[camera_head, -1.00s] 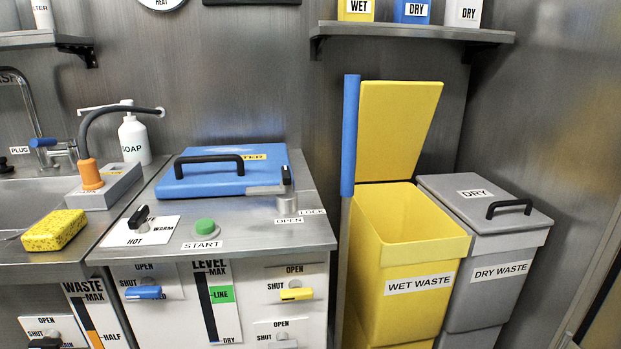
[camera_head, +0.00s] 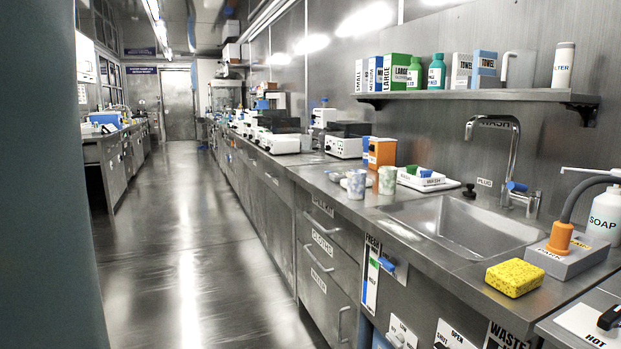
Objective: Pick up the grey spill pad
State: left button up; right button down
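I cannot make out a grey spill pad anywhere in this view. Neither of my grippers is in view. A yellow sponge (camera_head: 514,278) lies on the steel counter to the right of the sink (camera_head: 462,228). A grey block (camera_head: 568,257) with an orange nozzle (camera_head: 560,238) sits behind the sponge; it does not look like a pad. Closed labelled drawers (camera_head: 327,246) are in the counter front. Their insides are hidden.
A long counter (camera_head: 440,262) runs along the right into the distance. Cups (camera_head: 357,184), an orange box (camera_head: 382,152) and a white tray (camera_head: 425,180) stand left of the sink. A shelf (camera_head: 480,95) holds boxes and bottles. The aisle floor (camera_head: 190,230) is clear.

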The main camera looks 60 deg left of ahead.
aim_at(336, 177)
jog(key=u, duration=1.7)
jog(key=i+j, duration=0.2)
